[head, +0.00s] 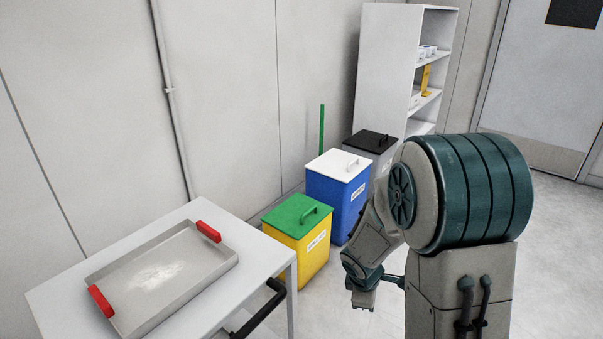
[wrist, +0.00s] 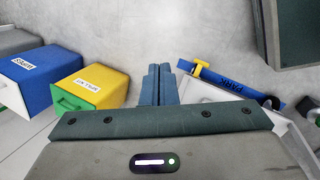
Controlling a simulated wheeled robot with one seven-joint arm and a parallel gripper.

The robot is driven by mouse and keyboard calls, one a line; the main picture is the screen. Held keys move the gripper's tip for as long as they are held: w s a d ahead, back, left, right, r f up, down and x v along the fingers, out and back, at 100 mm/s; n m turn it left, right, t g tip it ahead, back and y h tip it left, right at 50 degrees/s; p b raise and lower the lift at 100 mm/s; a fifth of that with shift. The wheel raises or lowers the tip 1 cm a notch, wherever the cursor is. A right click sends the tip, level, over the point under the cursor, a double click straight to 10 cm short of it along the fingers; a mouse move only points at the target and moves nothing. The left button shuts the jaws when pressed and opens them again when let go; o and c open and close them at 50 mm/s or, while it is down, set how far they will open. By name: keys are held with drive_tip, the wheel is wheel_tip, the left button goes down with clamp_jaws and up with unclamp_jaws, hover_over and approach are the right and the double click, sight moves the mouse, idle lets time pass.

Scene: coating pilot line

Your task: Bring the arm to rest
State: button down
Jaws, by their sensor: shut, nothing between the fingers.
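My arm (head: 465,195) is bent on the right of the head view, with the forearm angled down to the left. My gripper (head: 362,303) hangs in free air to the right of the white table and in front of the bins. In the wrist view the two fingers of my gripper (wrist: 158,72) lie together, shut and empty. A blue bar (wrist: 228,82) marked "PARK", with a yellow T-shaped piece at its left end, lies to the right of the fingers. I see nothing touching the fingers.
A yellow bin (head: 313,258) with green lid, a blue bin (head: 350,205) with white lid and a grey bin (head: 388,160) line the wall. A shelf (head: 385,60) stands behind. Floor on the right is clear.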

drive_tip(key=s+r+m+p, duration=0.5)
drive_tip(key=s+r, duration=0.1)
drive_tip(key=r, duration=0.5)
drive_tip(key=s+r+m+y+p, duration=0.1)
drive_tip(key=s+r+m+p, duration=0.4)
drive_tip(key=r, duration=0.6)
drive_tip(key=s+a+r+m+y+p, duration=0.1)
drive_tip(key=s+r+m+p, duration=0.3)
drive_tip(key=r, duration=0.8)
drive_tip(key=s+p, duration=0.1)
drive_tip(key=s, duration=0.1)
drive_tip(key=shift+s+m, duration=0.35)
drive_tip(key=shift+m, duration=0.05)
drive_tip(key=shift+a, duration=0.15)
